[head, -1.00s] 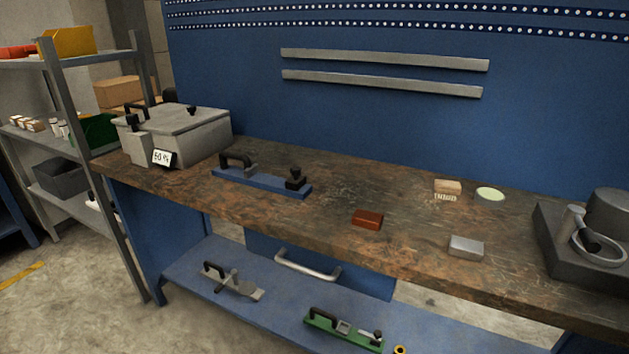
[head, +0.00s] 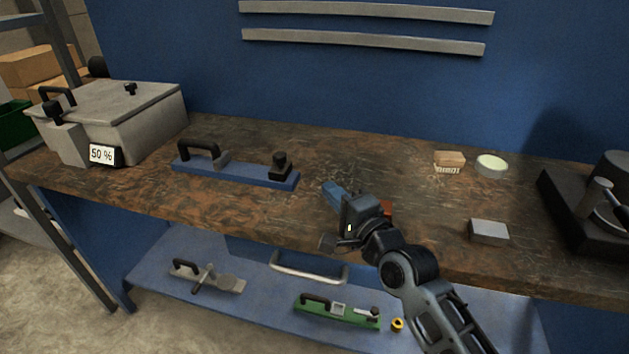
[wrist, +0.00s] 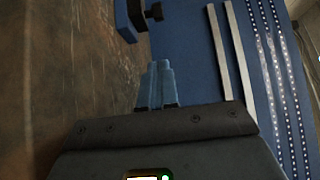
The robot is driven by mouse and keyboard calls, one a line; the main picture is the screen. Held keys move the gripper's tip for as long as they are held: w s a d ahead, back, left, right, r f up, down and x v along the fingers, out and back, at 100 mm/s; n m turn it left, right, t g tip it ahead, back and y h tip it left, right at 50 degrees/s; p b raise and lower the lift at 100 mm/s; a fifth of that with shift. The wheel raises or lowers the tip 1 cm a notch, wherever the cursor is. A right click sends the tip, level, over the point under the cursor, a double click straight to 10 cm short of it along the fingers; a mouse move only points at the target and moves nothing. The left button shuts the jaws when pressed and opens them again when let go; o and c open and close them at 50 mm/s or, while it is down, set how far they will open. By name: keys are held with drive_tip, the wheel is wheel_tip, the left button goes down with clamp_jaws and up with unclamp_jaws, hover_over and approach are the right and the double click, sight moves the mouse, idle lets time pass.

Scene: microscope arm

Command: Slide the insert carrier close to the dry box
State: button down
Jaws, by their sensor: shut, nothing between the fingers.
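The insert carrier, a long blue plate with a black handle and a black knob (head: 235,174), lies on the bench just right of the dry box, with a gap between them. The dry box (head: 130,110) is a grey lidded box with a 50 % display at the bench's left end. My gripper (head: 331,191) is shut and empty above the bench, to the right of the carrier's knob end and apart from it. In the wrist view, my shut blue fingers (wrist: 160,68) point towards the carrier's end (wrist: 126,22) at the top, partly out of frame.
On the bench (head: 400,170), a red block (head: 386,208) is mostly hidden behind my arm. A grey block (head: 489,232), a brush (head: 449,160), a pale round dish (head: 491,166) and a dark instrument (head: 585,210) stand right. The lower shelf holds a green fixture (head: 335,312).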

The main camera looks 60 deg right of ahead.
drive_tip(key=x, duration=0.9)
drive_tip(key=shift+w+p, duration=0.1)
drive_tip(key=shift+p, duration=0.25)
drive_tip(key=shift+w+a+r+p, duration=0.1)
drive_tip(key=shift+w+a+p, duration=0.1)
drive_tip(key=shift+w+p, duration=0.25)
drive_tip(key=shift+w+a+p, duration=0.2)
drive_tip(key=shift+w+a, duration=0.05)
drive_tip(key=shift+w, duration=0.3)
drive_tip(key=shift+w+a, duration=0.25)
drive_tip(key=shift+w, duration=0.4)
